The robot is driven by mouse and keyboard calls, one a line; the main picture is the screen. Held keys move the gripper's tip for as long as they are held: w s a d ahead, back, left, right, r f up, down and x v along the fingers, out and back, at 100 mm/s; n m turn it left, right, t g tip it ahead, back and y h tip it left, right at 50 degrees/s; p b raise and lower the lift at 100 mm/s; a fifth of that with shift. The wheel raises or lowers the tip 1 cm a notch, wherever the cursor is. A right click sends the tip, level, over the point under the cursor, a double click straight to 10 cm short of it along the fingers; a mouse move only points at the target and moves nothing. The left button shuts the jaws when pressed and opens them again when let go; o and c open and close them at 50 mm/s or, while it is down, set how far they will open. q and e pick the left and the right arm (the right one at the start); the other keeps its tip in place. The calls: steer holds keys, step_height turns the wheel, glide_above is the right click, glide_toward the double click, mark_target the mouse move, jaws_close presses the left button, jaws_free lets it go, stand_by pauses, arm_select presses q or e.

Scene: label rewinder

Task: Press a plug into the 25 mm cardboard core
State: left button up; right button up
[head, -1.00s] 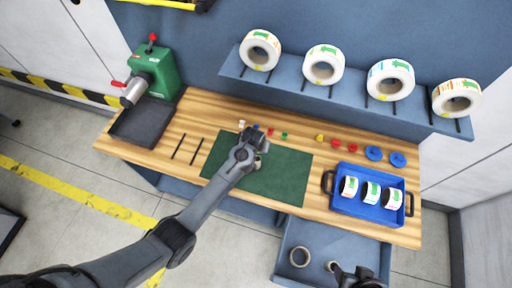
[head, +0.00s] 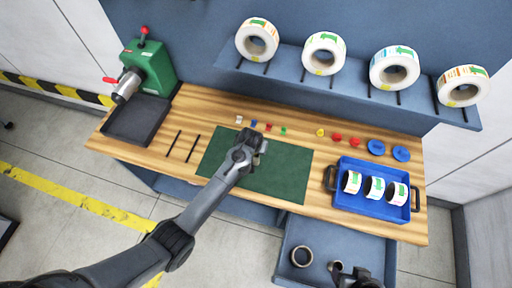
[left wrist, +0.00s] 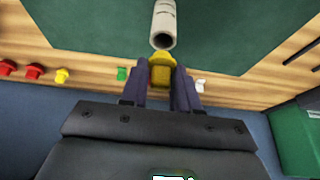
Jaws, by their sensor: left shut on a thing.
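My left gripper (left wrist: 160,85) is shut on a yellow plug (left wrist: 161,70) in the left wrist view. Just beyond the plug is a pale grey cardboard core (left wrist: 164,22) over the green mat, its dark open end facing the plug. Plug and core end look very close; I cannot tell whether they touch. In the head view my left gripper (head: 255,145) is over the green mat (head: 275,175) and hides the plug and core. My right gripper (head: 358,277) is at the lower edge, beside cores (head: 301,257) in the open drawer; its fingers are unclear.
Small coloured plugs, including another yellow one (head: 320,132), stand along the bench behind the mat. A blue tray (head: 372,207) with label rolls is at the right, with blue discs (head: 376,148) behind it. The green rewinder (head: 150,68) stands at the left. Large rolls line the shelf.

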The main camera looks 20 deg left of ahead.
arm_select(q)
steer(key=shift+f+b, duration=0.75)
steer(key=shift+f, duration=0.75)
